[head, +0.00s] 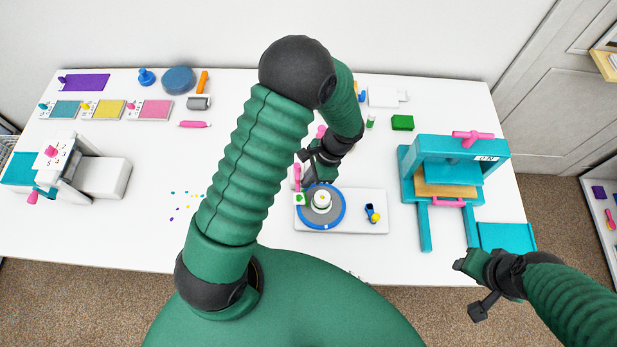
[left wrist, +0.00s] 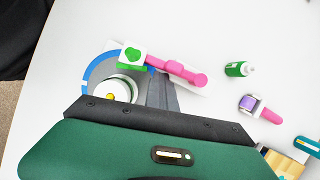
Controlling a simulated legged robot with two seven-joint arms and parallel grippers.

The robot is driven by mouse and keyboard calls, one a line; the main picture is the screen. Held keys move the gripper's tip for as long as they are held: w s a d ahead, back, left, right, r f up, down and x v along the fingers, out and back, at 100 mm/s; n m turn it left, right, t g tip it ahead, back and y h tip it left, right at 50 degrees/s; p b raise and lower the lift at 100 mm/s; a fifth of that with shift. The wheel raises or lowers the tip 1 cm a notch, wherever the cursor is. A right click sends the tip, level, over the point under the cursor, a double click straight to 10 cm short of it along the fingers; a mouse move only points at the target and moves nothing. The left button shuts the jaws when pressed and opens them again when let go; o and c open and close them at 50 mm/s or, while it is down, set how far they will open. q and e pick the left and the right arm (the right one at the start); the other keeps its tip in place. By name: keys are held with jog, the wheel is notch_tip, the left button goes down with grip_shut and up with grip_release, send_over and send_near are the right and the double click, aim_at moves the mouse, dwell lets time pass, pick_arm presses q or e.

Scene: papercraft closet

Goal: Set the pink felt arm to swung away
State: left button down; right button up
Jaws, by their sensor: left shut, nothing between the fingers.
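The pink felt arm (head: 297,177) stands at the back left of a small white machine base. It also shows in the left wrist view (left wrist: 175,67), running from a round pink hub to a white pad with a green patch (left wrist: 132,56). The pad (head: 299,199) overlaps the left rim of the blue-ringed grey turntable (head: 327,222). A white round piece (head: 321,199) sits on the turntable. My left gripper (head: 308,181) is shut and empty, just right of the pink arm; contact is unclear. My right gripper (head: 465,262) is at the table's front right, its jaws unclear.
A blue-and-yellow part (head: 373,213) stands on the base's right side. A teal press (head: 407,175) stands to the right. A green bottle (left wrist: 238,69) and a pink-handled roller (left wrist: 258,107) lie near the arm. Small dots are scattered to the left.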

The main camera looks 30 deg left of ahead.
aim_at(298, 190)
pick_arm(q)
jog(key=shift+s+a, duration=0.15)
jog(key=shift+d+r, duration=0.1)
jog(key=shift+d, duration=0.25)
jog(key=shift+d+r, duration=0.2)
jog(key=shift+d, duration=1.1)
jog(key=shift+s+a+f+m, duration=0.15)
jog(key=shift+a+m, duration=0.15)
jog(key=shift+a, duration=0.45)
jog(key=shift+s+a+m, duration=0.2)
jog(key=shift+a+m, duration=0.1)
jog(key=shift+s+d+m+t+y+p, duration=0.15)
jog(key=shift+s+m+t+y+p, duration=0.2)
jog(key=shift+m, duration=0.25)
jog(key=shift+s+m+t, duration=0.25)
jog(key=shift+s+m, duration=0.1)
jog(key=shift+m, duration=0.25)
jog(key=shift+s+a+m+y, duration=0.25)
jog(key=shift+s+a+m, duration=0.1)
jog(key=shift+a+m, duration=0.2)
jog(key=shift+a, duration=0.25)
jog(key=shift+w+d+p, duration=0.45)
jog(key=shift+w+d, duration=0.1)
jog(key=shift+w, duration=0.25)
pick_arm(e)
jog(key=shift+d+r, duration=0.7)
jog(key=shift+d, duration=0.3)
jog(key=shift+a, duration=0.1)
